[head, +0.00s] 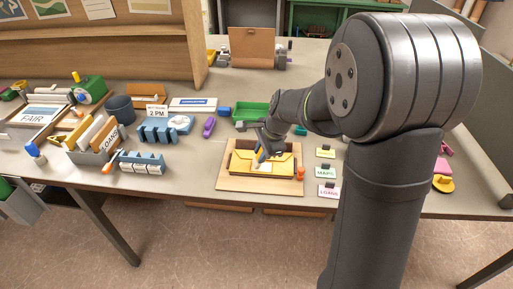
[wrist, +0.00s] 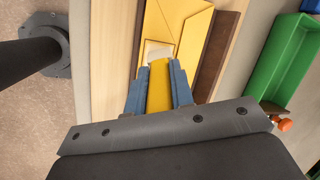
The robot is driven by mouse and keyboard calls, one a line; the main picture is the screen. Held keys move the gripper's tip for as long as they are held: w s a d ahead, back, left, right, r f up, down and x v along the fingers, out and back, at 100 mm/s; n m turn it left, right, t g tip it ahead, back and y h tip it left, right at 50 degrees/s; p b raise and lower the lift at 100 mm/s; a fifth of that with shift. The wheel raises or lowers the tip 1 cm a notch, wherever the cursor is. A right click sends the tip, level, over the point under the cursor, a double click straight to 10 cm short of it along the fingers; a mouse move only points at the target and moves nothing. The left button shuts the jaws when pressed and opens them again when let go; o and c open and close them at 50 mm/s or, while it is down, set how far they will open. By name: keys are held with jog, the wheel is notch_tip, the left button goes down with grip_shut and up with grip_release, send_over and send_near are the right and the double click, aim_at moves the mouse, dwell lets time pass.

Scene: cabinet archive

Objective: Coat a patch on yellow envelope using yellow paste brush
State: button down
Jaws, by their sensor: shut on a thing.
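The yellow envelope (head: 284,164) lies on a light wooden board (head: 232,182) on the table; it also shows in the wrist view (wrist: 188,22). My gripper (head: 264,151) is low over the left part of the envelope. In the wrist view its blue-grey fingers (wrist: 158,82) are shut on the yellow paste brush (wrist: 159,94). The brush points at a pale area (wrist: 156,50) on the envelope, and its tip appears at or just above it. I cannot tell whether it touches. My gripper hides most of the brush in the head view.
A green tray (head: 250,111) stands behind the board; it also shows in the wrist view (wrist: 285,58). An orange item (head: 301,173) is at the board's right edge. Label cards (head: 326,172) lie farther right. A purple item (head: 209,126) and a blue rack (head: 157,134) stand left.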

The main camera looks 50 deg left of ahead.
jog(key=shift+w+d, duration=0.9)
jog(key=s+a, duration=0.2)
jog(key=s, duration=0.1)
jog(key=shift+a, duration=0.4)
jog(key=shift+a+r, duration=0.15)
jog(key=shift+r, duration=0.1)
notch_tip(320, 180, up, 8)
jog(key=shift+f, duration=0.2)
